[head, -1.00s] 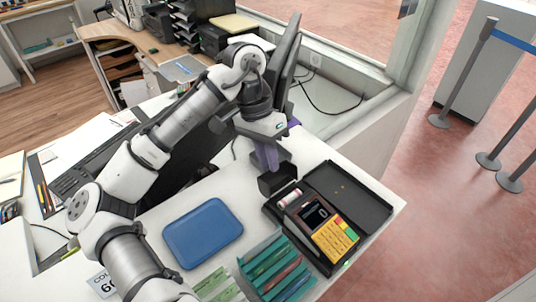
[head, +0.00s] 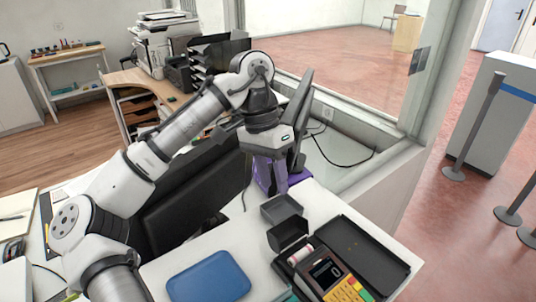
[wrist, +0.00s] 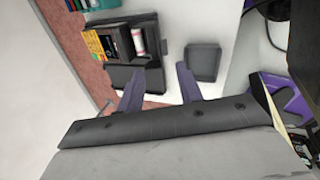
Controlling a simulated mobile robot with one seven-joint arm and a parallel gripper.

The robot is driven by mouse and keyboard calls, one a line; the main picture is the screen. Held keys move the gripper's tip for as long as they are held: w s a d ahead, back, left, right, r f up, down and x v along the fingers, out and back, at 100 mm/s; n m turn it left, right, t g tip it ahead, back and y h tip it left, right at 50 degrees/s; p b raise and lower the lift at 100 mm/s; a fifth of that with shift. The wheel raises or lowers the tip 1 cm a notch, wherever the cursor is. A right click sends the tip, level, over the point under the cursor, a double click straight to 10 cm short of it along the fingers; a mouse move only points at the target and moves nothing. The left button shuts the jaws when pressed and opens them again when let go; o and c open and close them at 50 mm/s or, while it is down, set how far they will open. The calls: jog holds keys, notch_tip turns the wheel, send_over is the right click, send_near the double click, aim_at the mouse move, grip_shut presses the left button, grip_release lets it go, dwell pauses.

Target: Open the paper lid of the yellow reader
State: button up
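The yellow reader (head: 347,289) lies on the white counter, its yellow keys cut by the lower edge of the head view. Its dark paper lid (head: 287,233) stands raised at the far end, and the white paper roll (head: 300,254) is exposed beside it. The reader also shows in the wrist view (wrist: 97,44), with the roll (wrist: 138,41) at its right end. My gripper (head: 272,186) is beyond the lid, apart from it. In the wrist view its two purple fingers (wrist: 160,90) are spread with nothing between them.
A small dark grey dish (head: 281,207) stands between my gripper and the lid. A black flap (head: 355,248) lies open along the reader's right side. A blue tray (head: 208,278) lies at the front left. A black monitor (head: 190,195) stands left of my gripper.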

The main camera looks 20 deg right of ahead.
jog(key=v, duration=0.5)
jog(key=shift+r, duration=0.35)
